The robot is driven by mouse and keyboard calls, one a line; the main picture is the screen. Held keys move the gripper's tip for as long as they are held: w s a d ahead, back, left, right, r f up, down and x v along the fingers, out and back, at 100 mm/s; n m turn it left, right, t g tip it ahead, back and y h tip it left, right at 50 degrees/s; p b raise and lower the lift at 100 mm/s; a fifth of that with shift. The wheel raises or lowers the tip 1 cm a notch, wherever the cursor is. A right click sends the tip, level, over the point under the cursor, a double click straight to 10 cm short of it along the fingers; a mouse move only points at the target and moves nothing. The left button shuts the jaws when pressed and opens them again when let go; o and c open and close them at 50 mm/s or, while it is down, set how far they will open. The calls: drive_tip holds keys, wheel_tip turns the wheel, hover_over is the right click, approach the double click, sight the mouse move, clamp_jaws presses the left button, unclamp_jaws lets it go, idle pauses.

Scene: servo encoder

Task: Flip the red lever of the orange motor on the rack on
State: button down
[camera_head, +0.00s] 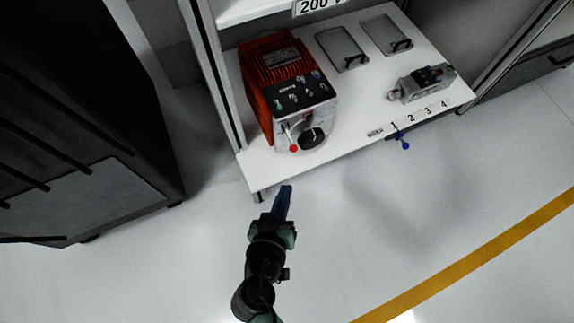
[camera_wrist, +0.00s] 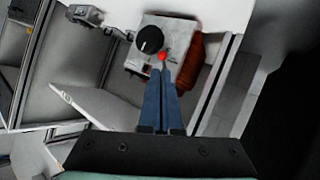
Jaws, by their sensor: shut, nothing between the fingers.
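The orange motor (camera_head: 274,62) stands on the left end of the white rack shelf. Its grey front face carries a round black knob (camera_head: 312,138) and, left of it, the lever with a red ball tip (camera_head: 293,148). In the wrist view the red tip (camera_wrist: 162,57) appears just beyond my fingertips, with the black knob (camera_wrist: 149,39) to its upper left. My gripper (camera_head: 285,188) is shut and empty, in front of the shelf edge below the motor. In the wrist view my gripper (camera_wrist: 162,72) points at the red tip; I cannot tell whether they touch.
A grey device (camera_head: 422,82) sits at the shelf's right end, and two panels with black handles (camera_head: 350,60) lie behind. A blue-knobbed switch (camera_head: 403,140) is on the front edge. A dark cabinet (camera_head: 80,120) stands left. The floor in front is clear.

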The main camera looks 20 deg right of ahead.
drive_tip(key=shift+s+f+p+v, duration=0.1)
drive_tip(key=shift+f+p+v, duration=0.1)
drive_tip(key=shift+v, duration=0.8)
drive_tip(key=shift+s+f+p+v, duration=0.1)
drive_tip(key=shift+f+v, duration=0.1)
drive_tip(key=shift+v, duration=0.75)
